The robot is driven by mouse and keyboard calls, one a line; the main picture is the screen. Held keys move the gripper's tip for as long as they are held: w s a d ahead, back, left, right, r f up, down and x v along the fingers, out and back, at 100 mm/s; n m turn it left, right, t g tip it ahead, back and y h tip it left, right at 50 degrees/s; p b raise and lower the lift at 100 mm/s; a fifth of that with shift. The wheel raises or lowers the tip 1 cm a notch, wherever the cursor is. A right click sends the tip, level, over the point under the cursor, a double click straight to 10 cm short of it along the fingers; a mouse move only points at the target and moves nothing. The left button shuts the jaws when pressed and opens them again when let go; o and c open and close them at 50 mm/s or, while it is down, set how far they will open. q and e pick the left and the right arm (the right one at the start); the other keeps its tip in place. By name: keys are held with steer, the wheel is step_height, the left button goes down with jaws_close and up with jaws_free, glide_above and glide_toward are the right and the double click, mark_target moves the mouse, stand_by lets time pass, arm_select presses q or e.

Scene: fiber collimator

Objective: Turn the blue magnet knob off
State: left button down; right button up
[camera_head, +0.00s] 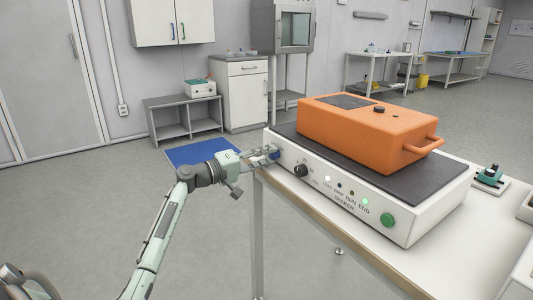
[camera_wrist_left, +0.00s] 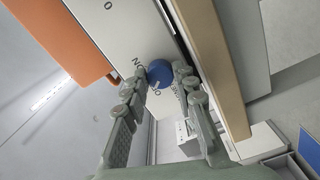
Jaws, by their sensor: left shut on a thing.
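The blue magnet knob (camera_wrist_left: 160,72) sits on the front panel of the white shaker (camera_head: 400,228), at the panel's far left end. Printed letters, partly hidden, flank it in the left wrist view. My left gripper (camera_wrist_left: 160,84) has a finger on each side of the knob and is shut on it. In the head view the left gripper (camera_head: 268,155) reaches the panel from the left and mostly hides the blue knob (camera_head: 275,155). My right gripper is in neither view.
A black knob (camera_head: 300,171), small lights and a green button (camera_head: 387,220) lie to the right on the panel. An orange case (camera_head: 360,133) stands on the shaker's dark top. The table's edge (camera_head: 315,222) runs just below the panel. Open floor lies left of the table.

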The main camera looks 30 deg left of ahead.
arm_select(q)
steer(key=shift+n+p, duration=0.35)
steer(key=shift+n, duration=0.55)
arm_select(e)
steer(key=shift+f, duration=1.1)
arm_select(q)
steer(key=c, duration=1.2)
jaws_free()
steer(key=shift+f, duration=0.1)
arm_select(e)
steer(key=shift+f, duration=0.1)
